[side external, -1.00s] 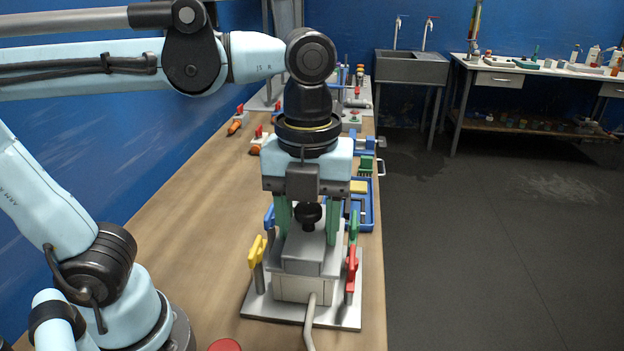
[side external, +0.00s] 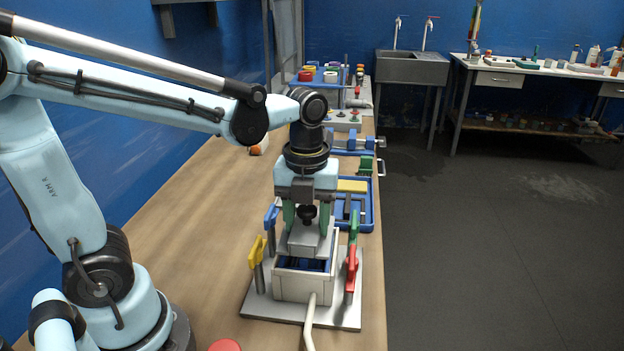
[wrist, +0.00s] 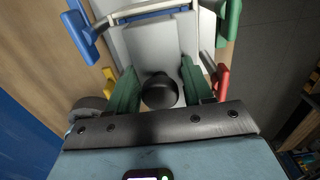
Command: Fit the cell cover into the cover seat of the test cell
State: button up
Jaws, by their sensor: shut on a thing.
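The cell cover (side external: 303,240) is a grey block with a black knob (side external: 307,213) on top. My gripper (side external: 307,224) has its green fingers shut on it, one either side of the knob. The knob (wrist: 160,90) and the grey cover top (wrist: 155,48) also show between the fingers in the wrist view. The test cell (side external: 303,286) is a pale box on a grey base plate, with a dark blue interior visible through its open near part. The cover is over the far part of the cell, offset away from the camera. I cannot tell whether it touches the rim.
Yellow (side external: 257,252), red (side external: 351,270), blue (side external: 271,217) and green (side external: 353,228) handled clamps stand around the cell. A pale cable (side external: 309,325) leaves its near side. A blue tray (side external: 369,210) lies behind on the right. The wooden bench (side external: 215,220) is clear at left.

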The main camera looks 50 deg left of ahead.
aim_at(307, 223)
jog(key=shift+f, duration=1.5)
jog(key=shift+f, duration=0.1)
jog(key=o, duration=1.1)
jog(key=shift+o, duration=0.2)
notch_tip(307, 223, up, 12)
jog(key=shift+r, duration=0.1)
notch_tip(307, 223, down, 12)
jog(key=shift+f, duration=0.15)
